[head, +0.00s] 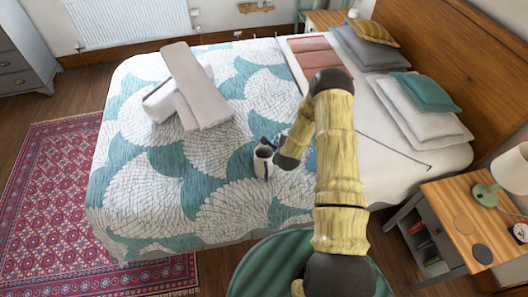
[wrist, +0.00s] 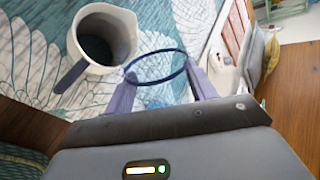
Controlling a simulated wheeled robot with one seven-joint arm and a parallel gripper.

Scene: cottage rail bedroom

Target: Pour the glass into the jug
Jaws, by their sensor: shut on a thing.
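The jug (head: 263,163), cream-white with a dark handle, stands on the patterned bedspread just beside my gripper. In the wrist view the jug (wrist: 103,38) is at upper left, its dark inside open to me. My gripper (wrist: 160,78) is shut on the clear glass (wrist: 150,84), which shows mostly as a thin blue rim between the two fingers. The glass rim lies close to the right of the jug's rim; I cannot tell whether they touch. What the glass holds cannot be made out. In the head view my arm hides most of the glass.
The bed (head: 225,185) carries a folded grey blanket stack (head: 195,85) at left and pillows (head: 425,105) at right. A wooden nightstand (head: 465,225) with a lamp (head: 505,175) stands at lower right.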

